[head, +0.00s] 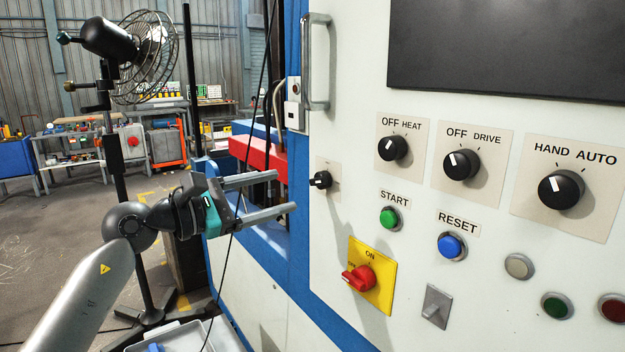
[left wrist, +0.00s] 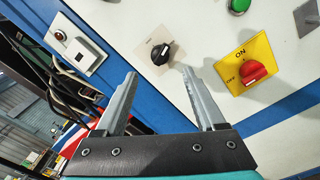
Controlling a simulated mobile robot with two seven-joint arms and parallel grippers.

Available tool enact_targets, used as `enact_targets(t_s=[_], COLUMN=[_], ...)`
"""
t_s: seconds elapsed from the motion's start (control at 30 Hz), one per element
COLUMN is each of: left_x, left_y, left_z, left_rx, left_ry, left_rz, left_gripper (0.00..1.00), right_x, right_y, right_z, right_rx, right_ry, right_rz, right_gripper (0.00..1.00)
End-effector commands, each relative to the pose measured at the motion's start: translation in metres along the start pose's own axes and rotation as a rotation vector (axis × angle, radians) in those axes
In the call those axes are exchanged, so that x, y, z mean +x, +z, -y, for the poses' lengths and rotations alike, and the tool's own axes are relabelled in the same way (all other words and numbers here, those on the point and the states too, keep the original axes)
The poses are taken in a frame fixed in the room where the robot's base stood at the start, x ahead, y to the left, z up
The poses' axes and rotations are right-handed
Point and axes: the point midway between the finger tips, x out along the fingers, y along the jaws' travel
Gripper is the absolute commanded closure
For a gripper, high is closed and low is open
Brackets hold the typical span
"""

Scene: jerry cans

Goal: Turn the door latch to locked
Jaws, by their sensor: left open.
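The door latch (head: 320,180) looks to be the small black knob on a pale plate near the left edge of the white cabinet door, below the metal handle. In the left wrist view the latch (left wrist: 161,53) shows a white pointer mark; its plate lettering is too small to read. My left gripper (head: 286,190) is open and empty, a short way left of the latch, its fingers pointing toward the door. In the left wrist view its fingertips (left wrist: 158,74) are spread either side of the latch, which appears beyond them and untouched. My right gripper is out of view.
A red rotary switch (head: 358,279) on a yellow plate sits below the latch. Green start (head: 390,218) and blue reset (head: 450,246) buttons and several black knobs lie to the right. The door handle (head: 315,62) juts out above. A fan (head: 143,55) stands behind my left arm.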

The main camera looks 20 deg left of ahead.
Motion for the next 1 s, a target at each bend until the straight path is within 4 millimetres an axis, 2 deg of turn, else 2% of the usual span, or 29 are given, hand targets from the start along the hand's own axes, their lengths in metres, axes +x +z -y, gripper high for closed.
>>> enact_targets(t_s=[0.3,0.5,0.9,1.0], left_x=[0.058,0.08,0.086,0.086], left_y=[0.002,0.001,0.0,0.0], left_z=[0.0,0.0,0.001,0.001], left_rx=[-0.002,-0.001,0.001,0.001], left_ry=[0.0,0.0,-0.001,-0.001], left_rz=[0.005,0.002,0.001,0.001], left_gripper=[0.28,0.28,0.28,0.4], right_x=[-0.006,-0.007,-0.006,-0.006], right_y=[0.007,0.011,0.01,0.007], right_z=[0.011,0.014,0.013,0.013], right_rx=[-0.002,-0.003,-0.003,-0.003], right_ry=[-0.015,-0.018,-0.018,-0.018], right_rz=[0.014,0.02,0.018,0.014], right_gripper=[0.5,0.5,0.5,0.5])
